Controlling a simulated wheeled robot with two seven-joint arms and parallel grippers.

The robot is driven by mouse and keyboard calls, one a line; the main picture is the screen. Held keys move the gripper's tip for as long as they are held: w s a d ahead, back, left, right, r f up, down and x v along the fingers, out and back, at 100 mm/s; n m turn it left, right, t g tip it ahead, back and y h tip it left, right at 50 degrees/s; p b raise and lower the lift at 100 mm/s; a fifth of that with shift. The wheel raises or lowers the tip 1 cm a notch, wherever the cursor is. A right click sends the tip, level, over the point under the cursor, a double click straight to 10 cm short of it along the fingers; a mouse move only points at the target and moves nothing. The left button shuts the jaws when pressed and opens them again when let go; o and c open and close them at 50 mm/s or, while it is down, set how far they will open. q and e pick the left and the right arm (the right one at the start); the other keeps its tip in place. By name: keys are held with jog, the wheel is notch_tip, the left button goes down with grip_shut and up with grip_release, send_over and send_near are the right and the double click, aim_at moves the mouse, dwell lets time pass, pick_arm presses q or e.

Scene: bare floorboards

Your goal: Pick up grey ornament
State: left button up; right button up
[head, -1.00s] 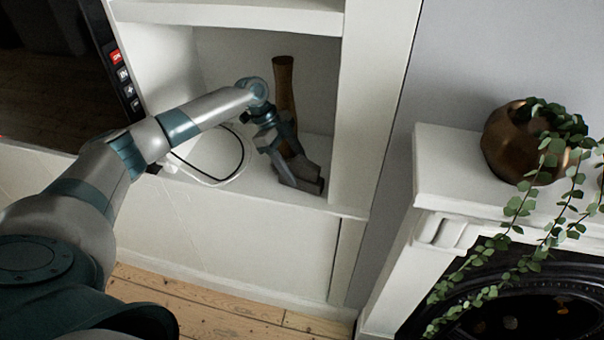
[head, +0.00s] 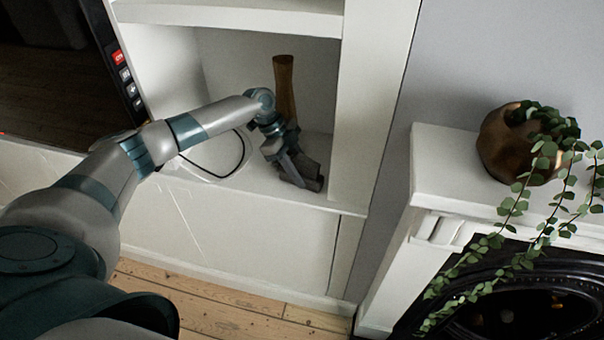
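My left gripper (head: 301,172) reaches into the white shelf niche, pointing down and to the right near the shelf floor. A dark grey block-like shape (head: 313,171) shows at its fingertips, low beside the niche's right wall; I cannot tell for sure whether it is the grey ornament. A tall brown wooden piece (head: 284,85) stands upright just behind the gripper, and its lower part is hidden by it. Whether the fingers are open or closed on anything is unclear. My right gripper is out of view.
The white shelf (head: 235,185) has an upright on the right and a board above. A dark looped cable (head: 243,150) lies left of the gripper. A dark screen (head: 60,75) stands at left. A bronze pot (head: 503,145) with trailing leaves sits on the white mantel (head: 430,165).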

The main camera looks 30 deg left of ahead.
aim_at(301, 157)
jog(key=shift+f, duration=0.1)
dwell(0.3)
